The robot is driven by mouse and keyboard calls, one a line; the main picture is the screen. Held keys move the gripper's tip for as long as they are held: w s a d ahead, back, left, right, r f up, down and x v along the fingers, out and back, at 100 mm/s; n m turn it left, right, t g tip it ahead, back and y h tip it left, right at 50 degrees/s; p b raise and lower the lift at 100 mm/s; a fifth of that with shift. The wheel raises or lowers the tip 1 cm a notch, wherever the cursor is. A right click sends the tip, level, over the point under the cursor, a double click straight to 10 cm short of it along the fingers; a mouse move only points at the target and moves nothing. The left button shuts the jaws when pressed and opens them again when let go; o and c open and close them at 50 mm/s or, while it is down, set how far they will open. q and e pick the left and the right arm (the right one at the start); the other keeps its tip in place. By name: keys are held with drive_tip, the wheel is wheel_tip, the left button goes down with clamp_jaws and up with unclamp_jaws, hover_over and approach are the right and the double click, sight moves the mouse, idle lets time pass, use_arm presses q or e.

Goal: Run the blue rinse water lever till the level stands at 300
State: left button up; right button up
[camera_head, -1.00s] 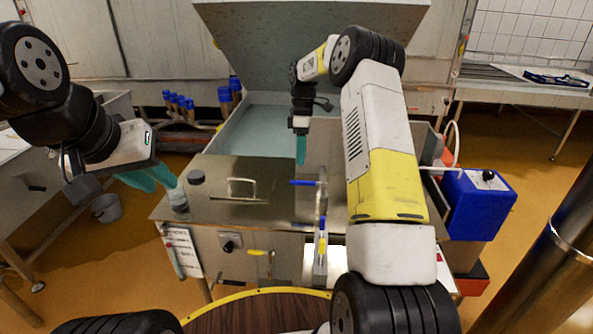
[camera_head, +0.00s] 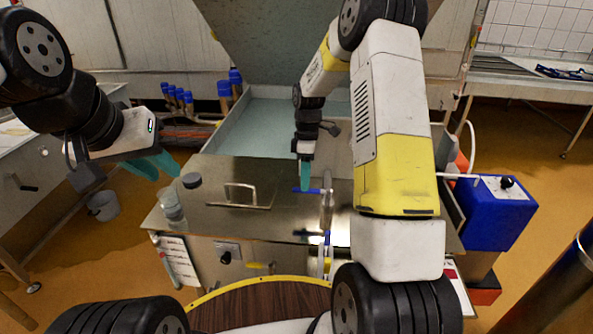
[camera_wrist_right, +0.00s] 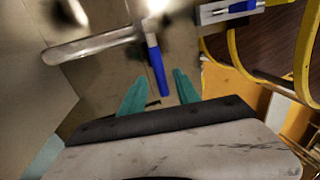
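A blue lever (camera_head: 312,190) sticks out to the left from an upright metal pipe (camera_head: 326,212) beside the steel counter's front. My right gripper (camera_head: 305,187) is right above it, fingers pointing down. In the right wrist view the blue lever (camera_wrist_right: 157,70) lies between the two teal fingertips (camera_wrist_right: 160,76), with gaps on both sides; the gripper is open. Contact is not visible. My left gripper (camera_head: 166,172) is open and empty, above a clear cylinder (camera_head: 171,207) at the counter's left end. No level reading is legible.
The steel counter (camera_head: 225,222) has a raised handle (camera_head: 240,190). A yellow lever (camera_head: 260,265) and a dark knob (camera_head: 226,257) are on its front. A second blue handle (camera_wrist_right: 243,6) shows in the wrist view. A blue box (camera_head: 495,215) stands at the right.

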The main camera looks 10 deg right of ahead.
drive_tip(key=shift+s+f, duration=0.15)
drive_tip(key=shift+f, duration=0.8)
clamp_jaws()
drive_tip(key=shift+r, duration=0.1)
idle(0.6)
